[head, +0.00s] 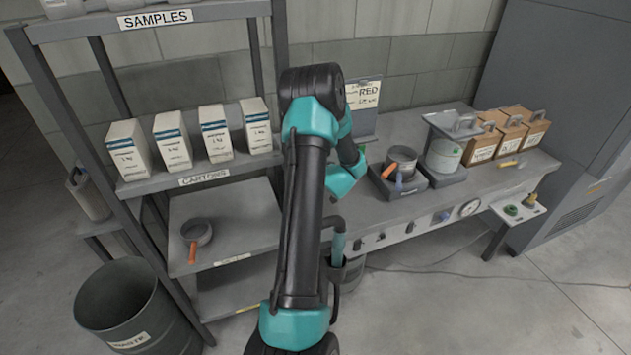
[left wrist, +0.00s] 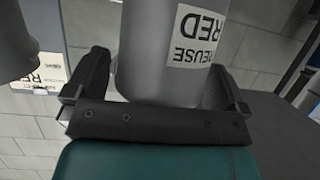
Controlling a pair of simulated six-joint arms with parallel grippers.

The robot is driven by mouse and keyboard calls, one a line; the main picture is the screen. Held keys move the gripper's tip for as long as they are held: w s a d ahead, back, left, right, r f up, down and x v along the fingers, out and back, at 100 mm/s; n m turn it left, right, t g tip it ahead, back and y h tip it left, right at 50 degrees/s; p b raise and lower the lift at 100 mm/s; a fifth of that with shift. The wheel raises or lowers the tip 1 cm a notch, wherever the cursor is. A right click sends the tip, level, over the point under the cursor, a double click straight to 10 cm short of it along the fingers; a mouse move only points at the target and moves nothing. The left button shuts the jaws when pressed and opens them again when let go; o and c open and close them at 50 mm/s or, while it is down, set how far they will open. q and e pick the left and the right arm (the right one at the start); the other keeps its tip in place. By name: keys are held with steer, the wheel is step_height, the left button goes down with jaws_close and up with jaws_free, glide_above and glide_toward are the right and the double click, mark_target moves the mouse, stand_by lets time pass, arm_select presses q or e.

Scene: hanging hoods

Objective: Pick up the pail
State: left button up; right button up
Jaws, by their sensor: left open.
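In the left wrist view, a grey cylindrical vessel (left wrist: 150,50) with a white label reading "REUSE RED" stands between the fingers of my left gripper (left wrist: 158,65). The label appears upside down. The gripper is open, with one finger on each side of the vessel. I cannot tell whether either finger touches it. This vessel looks like the pail, but its upper part is cut off and no handle shows. In the head view, my arm hides the gripper and the vessel. My right gripper is in neither view.
A "RED" card (head: 363,95) stands behind. At left are a shelf rack (head: 190,183) with cartons, an orange-handled pan (head: 198,234) and a waste bin (head: 135,310).

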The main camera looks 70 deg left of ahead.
arm_select(q)
steer(key=shift+c, duration=0.4)
steer(key=c, duration=0.9)
step_height(320, 180, up, 10)
stand_by(0.4)
